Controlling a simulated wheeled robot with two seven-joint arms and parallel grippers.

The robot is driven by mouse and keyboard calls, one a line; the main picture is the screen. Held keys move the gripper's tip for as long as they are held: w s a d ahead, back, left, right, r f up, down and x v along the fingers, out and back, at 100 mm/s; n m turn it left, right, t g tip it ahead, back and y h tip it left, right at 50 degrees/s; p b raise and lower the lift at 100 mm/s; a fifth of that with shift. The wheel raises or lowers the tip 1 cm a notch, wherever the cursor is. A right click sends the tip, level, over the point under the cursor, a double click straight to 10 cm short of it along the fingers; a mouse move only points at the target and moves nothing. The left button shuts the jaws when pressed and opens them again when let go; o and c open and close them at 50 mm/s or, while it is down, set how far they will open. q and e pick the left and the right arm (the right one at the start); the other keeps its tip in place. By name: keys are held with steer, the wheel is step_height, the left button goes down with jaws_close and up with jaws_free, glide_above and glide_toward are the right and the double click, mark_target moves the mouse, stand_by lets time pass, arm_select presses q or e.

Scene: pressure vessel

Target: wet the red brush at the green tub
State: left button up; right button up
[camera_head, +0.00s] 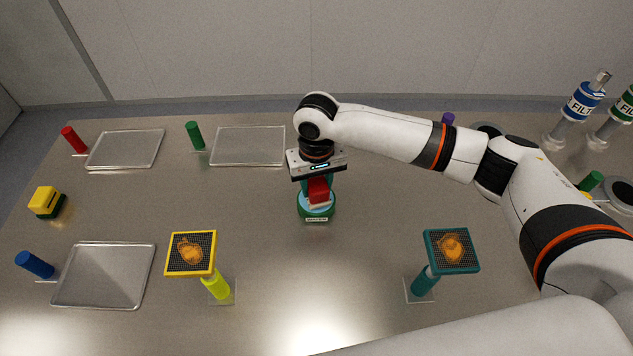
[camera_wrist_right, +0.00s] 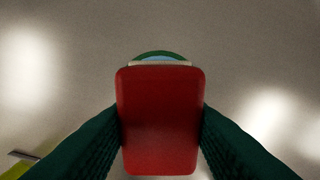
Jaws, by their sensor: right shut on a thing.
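The red brush (camera_head: 318,188) is upright in my right gripper (camera_head: 317,184), above the green tub (camera_head: 316,211). In the right wrist view the red back of the brush (camera_wrist_right: 160,120) fills the space between the two dark green fingers (camera_wrist_right: 160,135), with a pale edge beyond it. The green tub (camera_wrist_right: 160,54) shows there as a green rim with light blue inside, mostly hidden behind the brush. In the head view the brush's lower end is at the tub's opening; I cannot tell whether it touches the blue inside. My left gripper is not in view.
A yellow-framed panel (camera_head: 190,253) and a teal-framed panel (camera_head: 452,250) stand in front of the tub on either side. Trays (camera_head: 248,158) and coloured posts (camera_head: 194,135) are at the left and back. A yellow block (camera_head: 45,198) is far left. Filter bottles (camera_head: 580,105) stand back right.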

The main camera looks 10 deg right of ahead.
mark_target(317, 182)
steer(key=shift+f, duration=0.5)
stand_by(0.5)
steer(key=shift+s+f+p, duration=0.1)
steer(key=shift+f+p, duration=0.05)
steer(key=shift+p, duration=0.4)
stand_by(2.2)
step_height(317, 182, up, 7)
steer(key=p, duration=0.9)
stand_by(0.8)
